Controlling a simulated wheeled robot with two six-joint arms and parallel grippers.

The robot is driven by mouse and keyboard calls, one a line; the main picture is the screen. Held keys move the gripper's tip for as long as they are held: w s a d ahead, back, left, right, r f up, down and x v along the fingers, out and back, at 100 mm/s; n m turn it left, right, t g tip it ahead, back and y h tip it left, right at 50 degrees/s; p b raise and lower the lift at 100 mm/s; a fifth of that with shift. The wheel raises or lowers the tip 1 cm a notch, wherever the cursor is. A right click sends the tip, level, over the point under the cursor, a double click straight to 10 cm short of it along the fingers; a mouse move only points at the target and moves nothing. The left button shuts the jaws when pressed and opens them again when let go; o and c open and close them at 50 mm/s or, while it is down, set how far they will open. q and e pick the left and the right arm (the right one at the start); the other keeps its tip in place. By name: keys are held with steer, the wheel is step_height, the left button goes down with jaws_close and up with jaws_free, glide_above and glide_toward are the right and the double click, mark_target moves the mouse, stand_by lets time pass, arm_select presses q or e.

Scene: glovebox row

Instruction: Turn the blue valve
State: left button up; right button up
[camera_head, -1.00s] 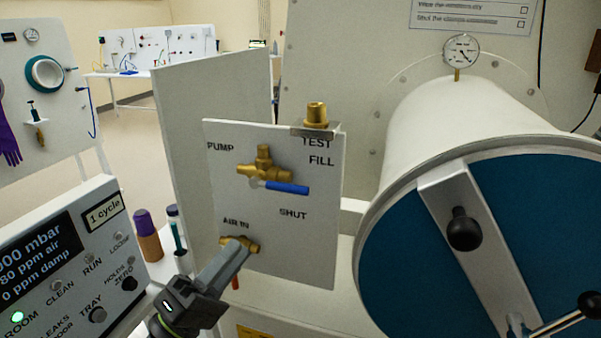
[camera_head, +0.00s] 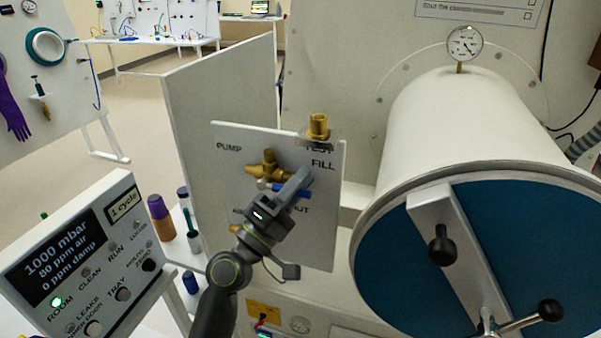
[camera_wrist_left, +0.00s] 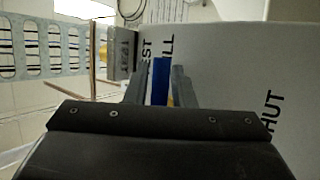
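The blue valve handle (camera_head: 267,187) sits on a brass valve (camera_head: 268,165) on the white panel, beside the word FILL. In the left wrist view the blue handle (camera_wrist_left: 160,82) stands between the two grey fingers of my left gripper (camera_wrist_left: 160,74). The fingers look apart, with narrow gaps beside the handle, so the gripper is around it but not visibly clamped. My right gripper is in neither current view.
A brass fitting (camera_head: 318,127) tops the panel (camera_head: 235,140). The lower valve is mostly hidden by my left arm. A large cylinder with a blue door (camera_head: 400,260) stands at the right. A display box (camera_head: 60,255) and bottles (camera_head: 160,220) are at the left.

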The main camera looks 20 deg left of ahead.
arm_select(q)
steer(key=shift+w+r, duration=0.1)
jaws_close()
stand_by(0.3)
